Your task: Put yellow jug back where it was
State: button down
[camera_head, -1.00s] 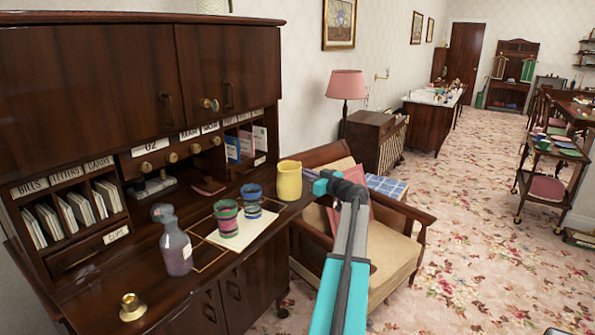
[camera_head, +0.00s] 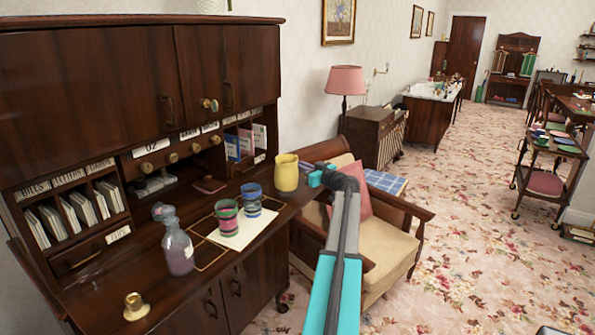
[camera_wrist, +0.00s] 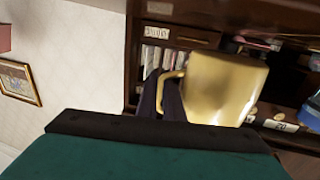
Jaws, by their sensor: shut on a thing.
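The yellow jug (camera_head: 286,172) is at the right end of the dark wooden desk. In the head view it looks upright and slightly above the desk top, though its base clearance is hard to judge. My gripper (camera_head: 316,176) is at the jug's right side. In the wrist view the yellow jug (camera_wrist: 225,88) fills the middle, with its handle toward my gripper's dark fingers (camera_wrist: 168,97). The fingers are shut on the handle. The fingertips are partly hidden behind the jug in the wrist view.
On the desk (camera_head: 190,262) stand a striped pink-green cup (camera_head: 228,218), a blue striped cup (camera_head: 252,200), a glass bottle (camera_head: 177,245) and a brass candle holder (camera_head: 134,307). Letter slots line the back. An armchair (camera_head: 380,240) stands right of the desk.

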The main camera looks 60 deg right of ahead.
jog(key=shift+w+d+r, duration=0.1)
jog(key=shift+w+d+p, duration=0.45)
jog(key=shift+w+d, duration=0.1)
jog(key=shift+d, duration=0.1)
jog(key=shift+a+f+p, duration=0.1)
jog(key=shift+f+p, duration=0.35)
jog(key=shift+f, duration=0.45)
jog(key=shift+f+b, duration=0.6)
jog(key=shift+f, duration=0.15)
jog(key=c, duration=1.9)
grip_release()
jog(key=shift+s, duration=0.1)
jog(key=shift+f+p, duration=0.1)
jog(key=shift+p, duration=1)
